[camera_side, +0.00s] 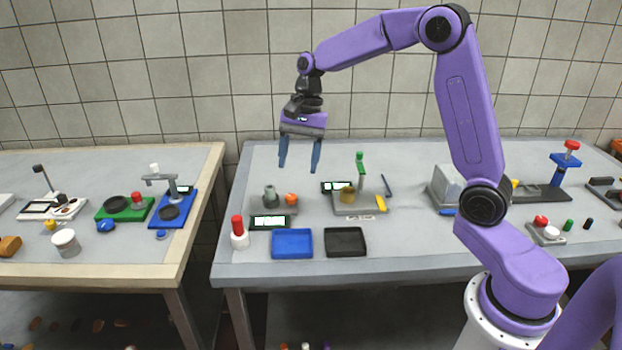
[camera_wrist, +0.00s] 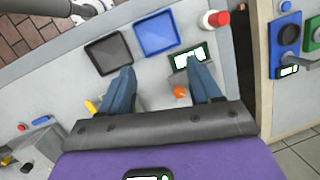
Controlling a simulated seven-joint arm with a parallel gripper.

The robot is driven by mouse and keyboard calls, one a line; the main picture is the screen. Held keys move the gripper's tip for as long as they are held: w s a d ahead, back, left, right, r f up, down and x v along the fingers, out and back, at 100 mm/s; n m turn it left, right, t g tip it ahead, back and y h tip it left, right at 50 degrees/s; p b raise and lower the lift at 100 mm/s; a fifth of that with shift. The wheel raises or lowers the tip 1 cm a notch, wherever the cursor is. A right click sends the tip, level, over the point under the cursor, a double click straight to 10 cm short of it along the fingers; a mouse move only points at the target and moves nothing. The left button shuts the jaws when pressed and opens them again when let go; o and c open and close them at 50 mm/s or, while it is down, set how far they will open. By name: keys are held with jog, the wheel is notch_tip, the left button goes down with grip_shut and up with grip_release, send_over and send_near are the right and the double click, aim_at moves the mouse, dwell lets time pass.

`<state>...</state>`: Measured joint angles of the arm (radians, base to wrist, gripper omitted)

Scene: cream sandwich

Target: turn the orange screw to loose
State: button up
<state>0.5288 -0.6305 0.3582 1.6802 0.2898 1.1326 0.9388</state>
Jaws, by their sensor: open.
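The orange screw (camera_side: 291,199) is a small knob on a grey base (camera_side: 274,209) on the table, next to a dark grey post (camera_side: 270,195). In the wrist view the orange screw (camera_wrist: 180,92) shows between my blue fingers, nearer the right one. My gripper (camera_side: 300,170) is open and empty, pointing down, well above the table and over the back of the screw's base. It also shows in the wrist view (camera_wrist: 164,84), where its body hides part of the base.
A blue tray (camera_side: 292,256) and a black tray (camera_side: 345,255) lie at the front edge. A red-capped white bottle (camera_side: 239,232) stands left, beside a lit display (camera_side: 270,222). A fixture with a green-topped post (camera_side: 360,172) stands close on the right. A gap separates the left table (camera_side: 130,262).

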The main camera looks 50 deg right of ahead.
jog(key=s+a+n+h, duration=0.1)
jog(key=s+a+n, duration=0.4)
jog(key=s, duration=0.3)
jog(key=shift+s+a+r+n, duration=0.15)
jog(key=shift+s+r+n, duration=0.15)
jog(key=shift+n, duration=0.6)
jog(key=m+t+y, duration=0.1)
jog(key=m+y, duration=0.2)
jog(key=m, duration=1.3)
send_over(292, 196)
jog(key=s+d, duration=0.1)
jog(key=d, duration=0.6)
notch_tip(292, 196, down, 3)
jog(key=x, duration=1.1)
jog(key=d+x, duration=0.1)
jog(key=x, duration=0.5)
jog(key=shift+f, duration=0.25)
